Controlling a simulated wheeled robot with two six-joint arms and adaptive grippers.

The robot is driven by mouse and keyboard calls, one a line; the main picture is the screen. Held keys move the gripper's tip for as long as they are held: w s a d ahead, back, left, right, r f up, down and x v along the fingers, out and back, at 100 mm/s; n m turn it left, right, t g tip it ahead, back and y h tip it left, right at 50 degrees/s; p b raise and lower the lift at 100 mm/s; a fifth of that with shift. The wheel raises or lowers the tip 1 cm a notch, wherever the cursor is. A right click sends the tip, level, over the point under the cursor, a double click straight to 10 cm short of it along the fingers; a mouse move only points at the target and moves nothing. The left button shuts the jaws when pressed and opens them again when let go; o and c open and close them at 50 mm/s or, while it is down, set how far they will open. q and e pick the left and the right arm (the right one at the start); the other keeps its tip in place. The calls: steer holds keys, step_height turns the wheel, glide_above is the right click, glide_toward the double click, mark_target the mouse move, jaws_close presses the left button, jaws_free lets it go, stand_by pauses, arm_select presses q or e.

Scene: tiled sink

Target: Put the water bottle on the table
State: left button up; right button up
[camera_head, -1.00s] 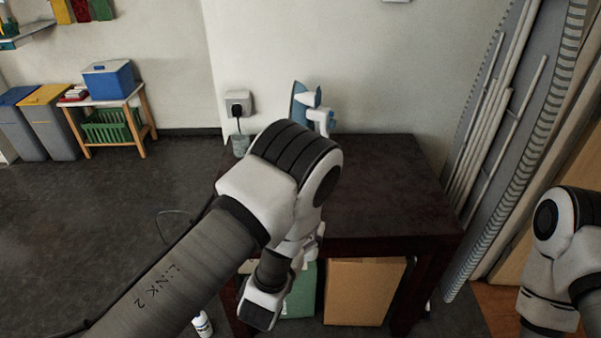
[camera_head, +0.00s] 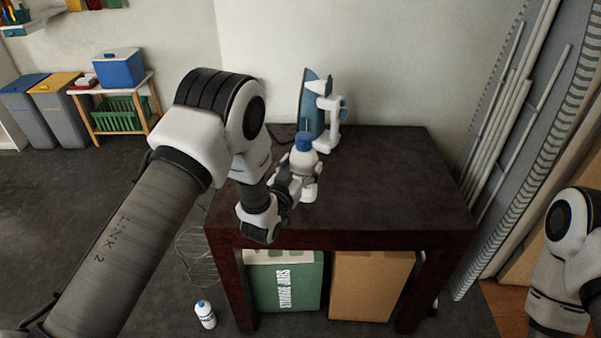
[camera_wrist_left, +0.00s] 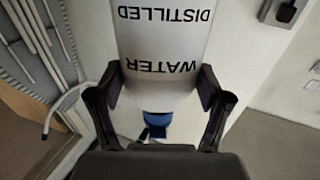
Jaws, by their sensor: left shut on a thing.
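The water bottle (camera_head: 304,159) is white with a blue cap and stands roughly upright over the left part of the dark table (camera_head: 385,190). My left gripper (camera_head: 299,182) is shut on its side. In the left wrist view, the bottle (camera_wrist_left: 160,40) reads "DISTILLED WATER" upside down, with a finger of my left gripper (camera_wrist_left: 160,88) on each side. I cannot tell whether its base touches the tabletop. The gripper hides part of it. My right gripper is out of view; only part of that arm shows at the right edge.
A blue and white iron-like appliance (camera_head: 318,105) stands at the table's back left, close behind the bottle. A second white bottle (camera_head: 205,315) stands on the floor. A green box (camera_head: 285,285) and a cardboard box (camera_head: 370,285) sit under the table. The tabletop's middle and right are clear.

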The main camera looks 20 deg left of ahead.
mark_target(301, 174)
arm_select(q)
steer(key=f, duration=0.1)
steer(key=w+f, duration=0.1)
steer(key=shift+a+f, duration=0.25)
steer(key=shift+f, duration=0.1)
steer(key=shift+w+f, duration=0.1)
steer(key=shift+f, duration=0.35)
steer(key=shift+f, duration=0.1)
steer(key=o, duration=1.8)
steer(key=shift+c, duration=0.2)
